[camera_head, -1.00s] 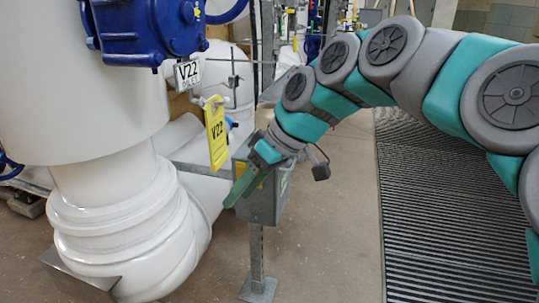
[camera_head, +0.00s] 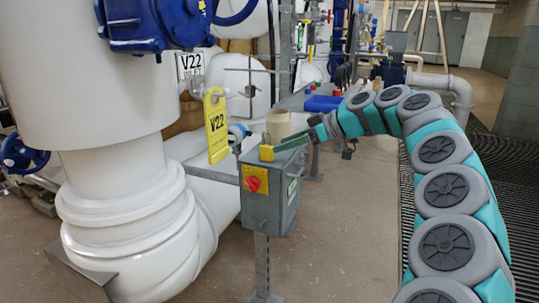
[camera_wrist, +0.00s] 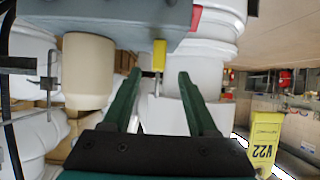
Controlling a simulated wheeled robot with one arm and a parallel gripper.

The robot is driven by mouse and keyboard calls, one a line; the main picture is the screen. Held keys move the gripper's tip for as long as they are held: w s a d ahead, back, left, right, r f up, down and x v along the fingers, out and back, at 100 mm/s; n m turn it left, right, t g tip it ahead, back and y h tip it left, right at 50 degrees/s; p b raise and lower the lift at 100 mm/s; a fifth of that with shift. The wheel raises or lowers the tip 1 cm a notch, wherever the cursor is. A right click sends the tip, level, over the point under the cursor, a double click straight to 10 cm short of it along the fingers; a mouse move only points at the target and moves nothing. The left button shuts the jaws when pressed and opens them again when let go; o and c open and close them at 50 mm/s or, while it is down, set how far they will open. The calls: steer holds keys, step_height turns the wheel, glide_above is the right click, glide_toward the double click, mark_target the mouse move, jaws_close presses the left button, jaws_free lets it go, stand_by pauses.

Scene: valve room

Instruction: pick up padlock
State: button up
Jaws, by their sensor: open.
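The padlock (camera_head: 266,153) has a yellow body and stands on top of the grey control box near its edge. In the wrist view the padlock (camera_wrist: 159,55) appears upside down, with its metal shackle pointing down the picture. My gripper (camera_head: 281,146) has green fingers and reaches in from the right, just above the box top. In the wrist view my gripper (camera_wrist: 160,74) is open, and the padlock lies between the lines of its two fingertips, a little ahead of them. Nothing is held. Whether a fingertip touches the padlock I cannot tell.
A beige cylinder (camera_head: 278,122) stands on the grey box (camera_head: 270,190), close behind the padlock; it also shows beside my finger in the wrist view (camera_wrist: 88,70). A red knob (camera_head: 253,184) is on the box front. A yellow V22 tag (camera_head: 216,128) hangs left by white pipes.

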mark_target(266, 146)
steer(key=x, duration=0.6)
steer(key=shift+w+a, duration=0.25)
steer(key=shift+c, duration=0.3)
jaws_close()
